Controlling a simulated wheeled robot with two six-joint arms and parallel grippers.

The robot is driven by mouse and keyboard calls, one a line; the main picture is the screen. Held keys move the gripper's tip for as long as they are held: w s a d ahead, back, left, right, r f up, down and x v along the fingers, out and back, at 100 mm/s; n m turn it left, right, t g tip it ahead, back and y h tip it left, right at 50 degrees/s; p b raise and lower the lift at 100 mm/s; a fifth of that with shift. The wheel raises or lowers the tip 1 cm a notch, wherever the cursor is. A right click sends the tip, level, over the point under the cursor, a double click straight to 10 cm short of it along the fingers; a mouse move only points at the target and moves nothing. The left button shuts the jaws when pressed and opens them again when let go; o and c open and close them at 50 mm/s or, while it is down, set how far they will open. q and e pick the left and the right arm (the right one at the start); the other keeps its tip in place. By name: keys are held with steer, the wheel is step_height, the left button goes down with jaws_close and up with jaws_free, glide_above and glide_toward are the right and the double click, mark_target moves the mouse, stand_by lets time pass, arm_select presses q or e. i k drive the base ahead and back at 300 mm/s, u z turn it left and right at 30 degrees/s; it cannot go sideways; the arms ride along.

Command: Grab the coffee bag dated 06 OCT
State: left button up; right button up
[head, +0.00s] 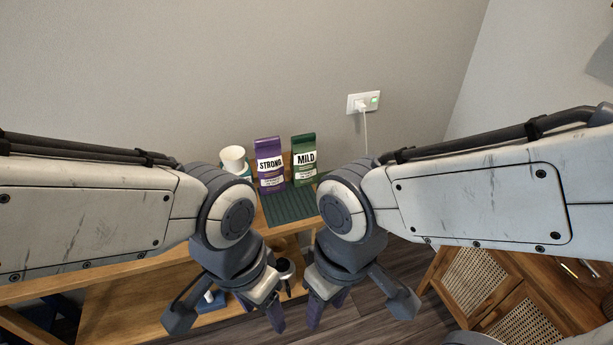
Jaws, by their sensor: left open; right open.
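A purple coffee bag labelled STRONG (270,164) stands upright on a wooden shelf against the wall. A green coffee bag labelled MILD (304,160) stands upright just to its right. The small print on both bags is too small to read, so I cannot tell which one bears 06 OCT. My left gripper (228,315) is open and empty, low in front of the shelf. My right gripper (360,308) is open and empty to its right. Both are below and nearer than the bags, touching neither.
A dark green ribbed mat (289,208) lies in front of the bags. A white cup (233,158) stands left of them. A plugged-in wall socket (363,102) with a cable is above right. A cane-front cabinet (474,281) stands at the lower right. My arms hide much of the shelf.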

mark_target(304, 167)
steer(key=z, duration=0.05)
steer(key=k, duration=0.6)
steer(key=u, duration=1)
steer(key=i, duration=1.75)
steer(key=z, duration=0.6)
